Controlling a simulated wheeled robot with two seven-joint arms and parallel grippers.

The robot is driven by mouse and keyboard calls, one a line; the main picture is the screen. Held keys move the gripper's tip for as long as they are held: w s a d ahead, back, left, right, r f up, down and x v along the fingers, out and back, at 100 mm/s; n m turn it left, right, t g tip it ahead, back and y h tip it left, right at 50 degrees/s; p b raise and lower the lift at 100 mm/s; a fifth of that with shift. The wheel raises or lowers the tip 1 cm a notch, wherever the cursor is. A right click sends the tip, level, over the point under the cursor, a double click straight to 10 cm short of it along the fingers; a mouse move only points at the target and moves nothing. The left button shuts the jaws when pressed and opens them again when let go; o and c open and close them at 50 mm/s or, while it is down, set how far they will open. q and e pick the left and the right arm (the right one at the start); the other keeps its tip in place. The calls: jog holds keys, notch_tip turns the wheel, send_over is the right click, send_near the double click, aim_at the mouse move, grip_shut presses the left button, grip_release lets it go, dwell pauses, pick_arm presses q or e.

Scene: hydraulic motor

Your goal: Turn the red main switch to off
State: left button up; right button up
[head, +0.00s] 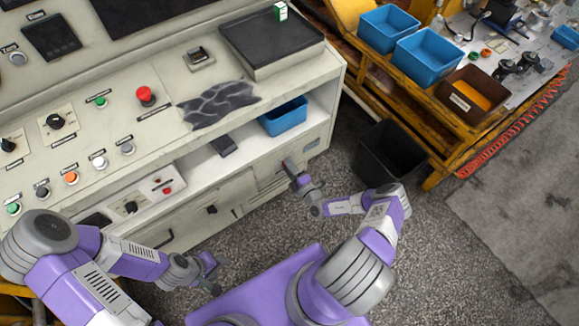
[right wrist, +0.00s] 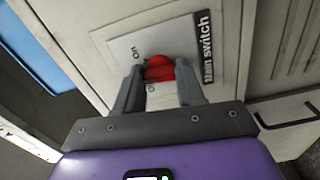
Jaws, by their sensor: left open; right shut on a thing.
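The red main switch (right wrist: 160,68) sits on a pale plate on the cabinet front in the right wrist view, beside a black "Main switch" label (right wrist: 206,48). "On" is printed to its upper left; a second marking below it is partly hidden by the fingers. My right gripper (right wrist: 160,82) is shut on the switch, one finger on each side. In the head view my right gripper (head: 291,167) is at the cabinet front and hides the switch. My left gripper (head: 212,274) is open and empty, low in front of the cabinet.
The control console (head: 165,125) carries several buttons and knobs. A blue bin (head: 284,117) stands on its shelf. A cabinet handle (right wrist: 287,112) is right of the switch.

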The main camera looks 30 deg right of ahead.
jog(key=shift+n+p, duration=1.6)
jog(key=shift+n, duration=3.5)
jog(key=o, duration=1)
jog(key=shift+o, duration=0.2)
jog(key=s+p, duration=0.1)
jog(key=s, duration=0.6)
jog(key=shift+s+d, duration=0.3)
